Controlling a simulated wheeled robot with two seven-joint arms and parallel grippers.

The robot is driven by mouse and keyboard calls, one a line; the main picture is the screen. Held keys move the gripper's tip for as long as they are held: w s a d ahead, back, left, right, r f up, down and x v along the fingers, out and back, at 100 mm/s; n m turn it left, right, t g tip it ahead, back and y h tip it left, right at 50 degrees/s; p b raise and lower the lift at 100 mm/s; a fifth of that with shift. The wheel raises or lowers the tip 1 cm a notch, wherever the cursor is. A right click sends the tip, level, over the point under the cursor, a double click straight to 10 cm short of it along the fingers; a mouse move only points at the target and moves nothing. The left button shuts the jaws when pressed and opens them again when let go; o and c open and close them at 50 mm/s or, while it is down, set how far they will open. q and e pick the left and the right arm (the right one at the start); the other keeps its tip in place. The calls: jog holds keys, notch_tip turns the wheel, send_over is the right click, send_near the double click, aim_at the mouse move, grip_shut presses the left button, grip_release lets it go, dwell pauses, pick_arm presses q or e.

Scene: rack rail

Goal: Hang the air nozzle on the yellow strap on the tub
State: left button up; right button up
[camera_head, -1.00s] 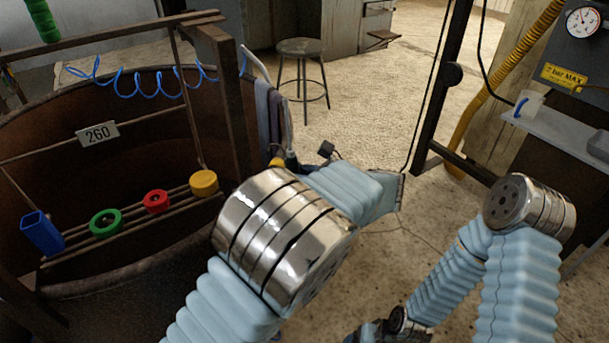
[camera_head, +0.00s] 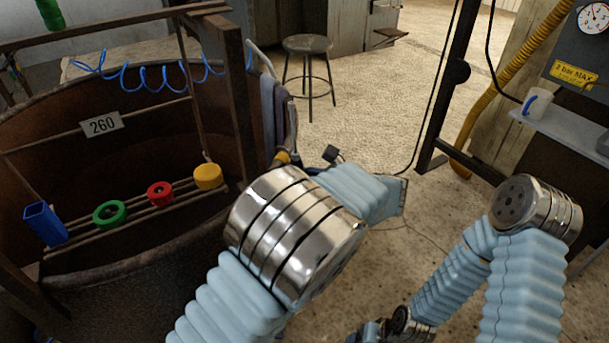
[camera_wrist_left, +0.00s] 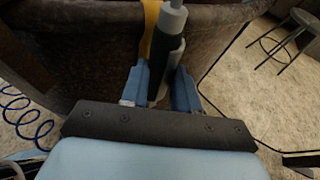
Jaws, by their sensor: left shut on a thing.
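In the left wrist view the air nozzle (camera_wrist_left: 158,62), with a dark grip and a grey upper part, stands between the blue fingers of my left gripper (camera_wrist_left: 160,86). The gripper is shut on it. The yellow strap (camera_wrist_left: 149,22) hangs over the rim of the brown tub (camera_wrist_left: 90,40), just behind and left of the nozzle. I cannot tell whether they touch. In the head view the tub (camera_head: 110,295) is at the left, and my left arm hides most of my left gripper. My right gripper (camera_head: 376,331) is partly cut off at the bottom edge, its jaws unclear.
A coiled blue hose (camera_head: 135,82) hangs across the tub. A rack with coloured rings and a blue holder (camera_head: 44,224) spans it. Grey cloths (camera_head: 273,105) hang beside the tub's post. A stool (camera_head: 307,45) stands behind on open floor.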

pick_arm(q)
jog(key=shift+f, duration=0.25)
jog(key=shift+f, duration=0.6)
jog(key=o, duration=0.9)
